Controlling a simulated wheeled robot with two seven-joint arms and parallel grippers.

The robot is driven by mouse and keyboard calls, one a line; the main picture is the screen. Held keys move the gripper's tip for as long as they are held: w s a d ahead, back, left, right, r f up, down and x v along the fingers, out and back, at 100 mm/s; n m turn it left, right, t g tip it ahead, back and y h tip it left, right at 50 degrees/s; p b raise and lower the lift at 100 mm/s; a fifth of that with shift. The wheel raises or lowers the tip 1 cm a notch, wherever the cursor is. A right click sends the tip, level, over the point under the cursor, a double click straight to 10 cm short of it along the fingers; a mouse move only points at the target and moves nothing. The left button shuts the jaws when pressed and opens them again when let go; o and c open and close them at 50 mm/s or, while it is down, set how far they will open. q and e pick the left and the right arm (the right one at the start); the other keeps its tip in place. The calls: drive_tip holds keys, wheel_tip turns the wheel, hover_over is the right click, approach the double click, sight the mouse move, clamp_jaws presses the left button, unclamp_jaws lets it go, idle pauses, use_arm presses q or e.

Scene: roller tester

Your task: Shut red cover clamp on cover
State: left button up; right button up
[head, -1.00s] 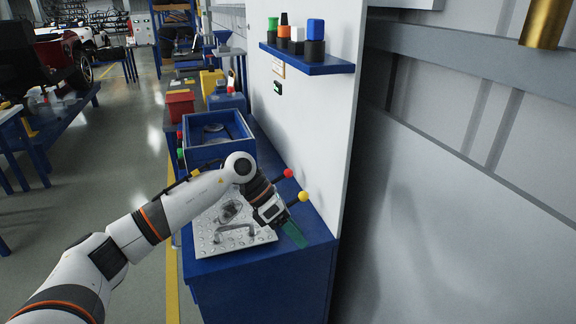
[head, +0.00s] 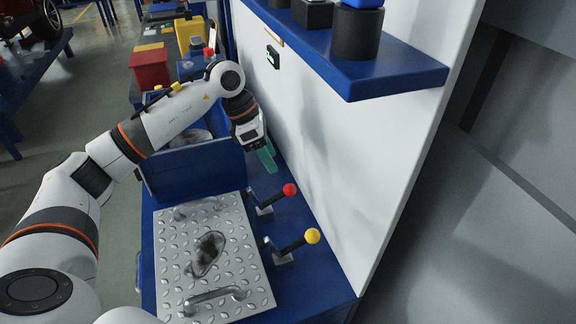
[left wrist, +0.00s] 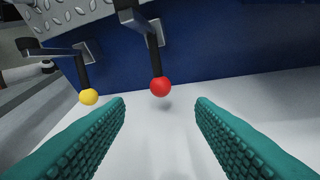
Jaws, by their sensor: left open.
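The red cover clamp (head: 289,190) is a black lever with a red ball knob, mounted on the blue bench at the cover's right edge. Its lever leans right toward the white wall, off the cover. The cover (head: 172,258) is a grey tread-plate lid with two handles. My left gripper (head: 269,157) is open and empty, behind the red knob and above the bench. In the left wrist view, the red knob (left wrist: 160,86) appears between the two green fingers (left wrist: 160,108), beyond their tips and not touched. My right gripper is not in view.
A yellow-knobbed clamp (head: 312,236) stands in front of the red one, also leaning right. The white wall (head: 330,170) rises close on the right. A blue shelf (head: 400,78) juts from it. A blue open box (head: 190,170) stands behind the cover.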

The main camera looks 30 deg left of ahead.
sight(287, 185)
use_arm(q)
drive_tip(key=p+x, duration=0.2)
drive_tip(key=x, duration=0.8)
drive_tip(key=shift+w+d+f+p, duration=0.15)
drive_tip(key=shift+d+f+p, duration=0.05)
drive_tip(key=shift+p, duration=0.2)
drive_tip(key=shift+d+f, duration=0.2)
drive_tip(key=shift+f, duration=0.35)
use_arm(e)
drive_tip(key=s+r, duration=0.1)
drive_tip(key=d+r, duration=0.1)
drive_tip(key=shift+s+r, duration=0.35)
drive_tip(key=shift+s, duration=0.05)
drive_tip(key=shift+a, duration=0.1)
use_arm(q)
drive_tip(key=shift+w, duration=0.1)
clamp_jaws()
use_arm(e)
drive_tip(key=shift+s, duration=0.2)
